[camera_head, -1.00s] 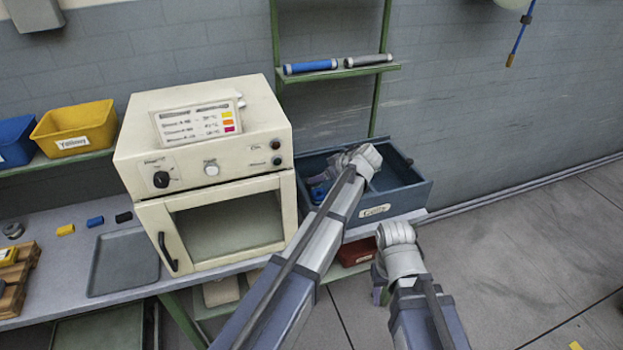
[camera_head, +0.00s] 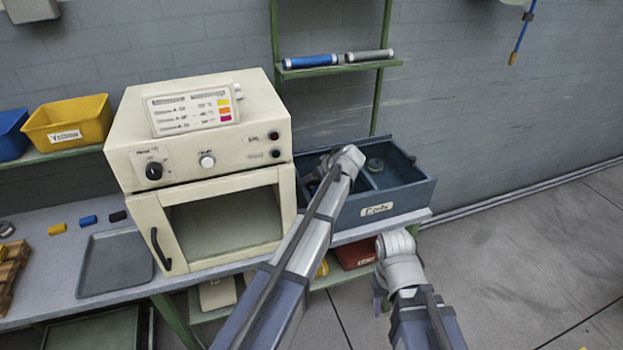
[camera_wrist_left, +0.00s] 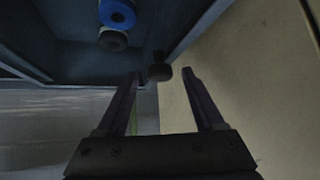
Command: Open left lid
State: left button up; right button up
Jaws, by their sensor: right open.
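A blue-grey box (camera_head: 412,200) with a label on its front stands right of the cream oven, its top open. I cannot make out a left lid for certain. A dark round knob (camera_wrist_left: 160,73) shows in the left wrist view beside the box wall, between the fingers and not clamped. My left gripper (camera_wrist_left: 162,72) is open, with gaps either side of the knob. In the head view it is mostly hidden behind my left wrist, over the box's left part. My right gripper (camera_head: 380,304) is open, low in front of the box, partly hidden by its wrist.
The cream oven (camera_head: 180,165) stands close to the box's left side. A blue spool (camera_wrist_left: 117,13) and a dark spool (camera_wrist_left: 112,40) lie inside the box. A shelf (camera_head: 338,68) holds two rolls above.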

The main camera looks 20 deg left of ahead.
pick_arm(q)
grip_shut()
dwell(0.3)
dwell(1.0)
